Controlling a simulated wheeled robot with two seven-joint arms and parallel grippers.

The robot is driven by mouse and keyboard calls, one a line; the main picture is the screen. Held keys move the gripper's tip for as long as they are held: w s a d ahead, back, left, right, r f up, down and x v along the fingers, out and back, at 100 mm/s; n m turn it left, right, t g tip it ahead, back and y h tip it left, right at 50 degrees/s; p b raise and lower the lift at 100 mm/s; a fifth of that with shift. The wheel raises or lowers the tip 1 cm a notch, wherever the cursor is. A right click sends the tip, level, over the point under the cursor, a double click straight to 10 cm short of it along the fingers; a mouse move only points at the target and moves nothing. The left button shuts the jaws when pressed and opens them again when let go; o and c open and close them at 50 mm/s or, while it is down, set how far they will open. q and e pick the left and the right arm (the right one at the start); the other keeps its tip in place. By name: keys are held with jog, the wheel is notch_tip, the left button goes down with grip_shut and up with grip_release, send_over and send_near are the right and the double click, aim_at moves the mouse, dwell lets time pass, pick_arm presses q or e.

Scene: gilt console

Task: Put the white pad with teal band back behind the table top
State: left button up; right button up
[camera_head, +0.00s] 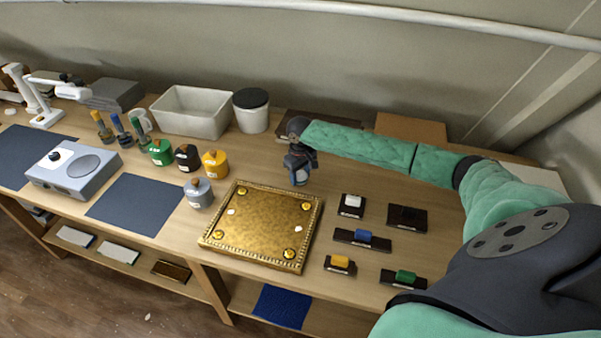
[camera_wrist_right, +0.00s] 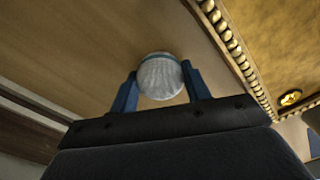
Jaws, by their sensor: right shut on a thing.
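The white pad with teal band (camera_wrist_right: 160,77) is round and pale, with a thin teal edge along its far side. My right gripper (camera_wrist_right: 160,88) is shut on it, one blue finger on each side. In the head view my right gripper (camera_head: 299,168) is over the bench just behind the far right corner of the gilt table top (camera_head: 262,222). The pad (camera_head: 301,176) shows small and partly hidden under the gripper there. The right wrist view shows the beaded gilt edge (camera_wrist_right: 235,50) to the right of the pad, apart from it. My left gripper is out of view.
Several small blocks on dark bases, including a blue one (camera_head: 363,236), stand right of the table top. A grey pot (camera_head: 198,193) and yellow jar (camera_head: 215,163) stand left. A grey bin (camera_head: 192,111) and black-lidded tub (camera_head: 251,110) stand behind. Bare wood surrounds the gripper.

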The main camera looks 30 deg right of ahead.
aim_at(300, 174)
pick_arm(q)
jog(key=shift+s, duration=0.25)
pick_arm(e)
jog(key=shift+f, duration=0.25)
jog(key=o, duration=0.9)
jog(key=shift+f, duration=0.1)
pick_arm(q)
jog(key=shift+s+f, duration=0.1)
pick_arm(e)
jog(key=shift+o, duration=0.2)
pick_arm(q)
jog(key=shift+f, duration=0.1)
pick_arm(e)
jog(key=shift+r+b, duration=0.3)
jog(key=shift+r, duration=0.15)
notch_tip(300, 174, up, 4)
jog(key=shift+r+b, duration=0.1)
jog(key=shift+b, duration=0.95)
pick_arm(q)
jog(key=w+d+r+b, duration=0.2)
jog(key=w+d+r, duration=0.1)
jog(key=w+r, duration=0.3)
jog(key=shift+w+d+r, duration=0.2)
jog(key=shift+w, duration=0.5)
pick_arm(e)
notch_tip(300, 174, up, 7)
